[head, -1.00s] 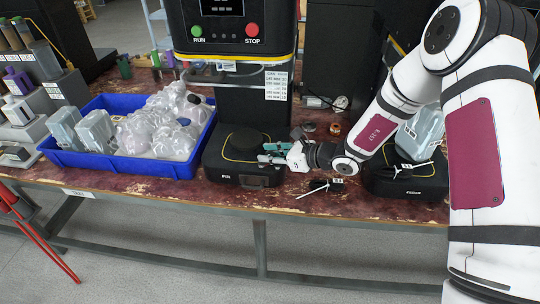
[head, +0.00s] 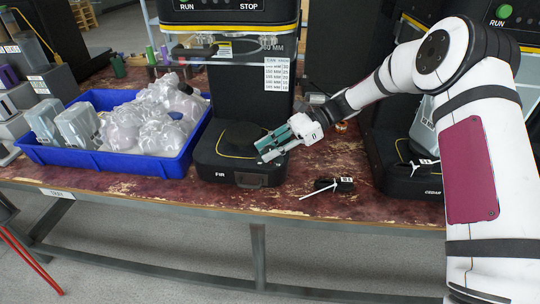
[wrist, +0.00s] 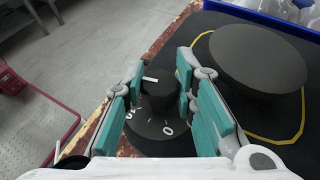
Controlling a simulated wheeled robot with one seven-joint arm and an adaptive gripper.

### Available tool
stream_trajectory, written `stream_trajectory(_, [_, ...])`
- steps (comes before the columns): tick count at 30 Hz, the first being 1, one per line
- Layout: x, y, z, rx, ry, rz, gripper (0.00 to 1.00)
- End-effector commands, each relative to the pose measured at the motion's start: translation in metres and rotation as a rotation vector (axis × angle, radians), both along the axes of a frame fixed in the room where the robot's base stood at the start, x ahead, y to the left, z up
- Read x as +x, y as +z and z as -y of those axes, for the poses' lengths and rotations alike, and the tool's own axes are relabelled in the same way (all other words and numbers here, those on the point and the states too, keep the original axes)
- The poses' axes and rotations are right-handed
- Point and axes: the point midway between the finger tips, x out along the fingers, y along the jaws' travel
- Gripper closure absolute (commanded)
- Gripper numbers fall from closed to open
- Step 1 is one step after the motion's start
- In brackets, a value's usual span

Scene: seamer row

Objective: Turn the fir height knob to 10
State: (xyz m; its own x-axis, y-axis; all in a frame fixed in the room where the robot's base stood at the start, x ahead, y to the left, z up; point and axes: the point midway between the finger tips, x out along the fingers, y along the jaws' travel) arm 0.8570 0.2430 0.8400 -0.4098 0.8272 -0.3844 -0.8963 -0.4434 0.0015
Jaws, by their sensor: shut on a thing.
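The fir height knob (wrist: 160,97) is a black round knob with a white pointer line, on a black dial with white marks. In the wrist view the pointer is at the knob's far side, and a "0" shows on the near part of the dial. My gripper (wrist: 160,82) has its teal fingers shut on the knob from both sides. In the head view my gripper (head: 264,150) is at the right side of the black base of the machine labelled FIR (head: 232,177); the knob itself cannot be made out there.
A blue bin (head: 110,162) of clear plastic containers stands left of the machine. A height chart (head: 277,74) hangs on the column. A black tagged tool with a white rod (head: 335,184) lies on the worn red bench. The CEDAR machine base (head: 400,178) is at right.

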Motion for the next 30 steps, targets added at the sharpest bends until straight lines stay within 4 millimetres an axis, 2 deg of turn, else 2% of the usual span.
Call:
stream_trajectory(15, [0.0007,-0.0023,-0.0004,0.001,0.417,0.000,1.00])
stream_trajectory(30, [-0.0005,0.0005,0.0000,0.001,0.553,-0.001,1.00])
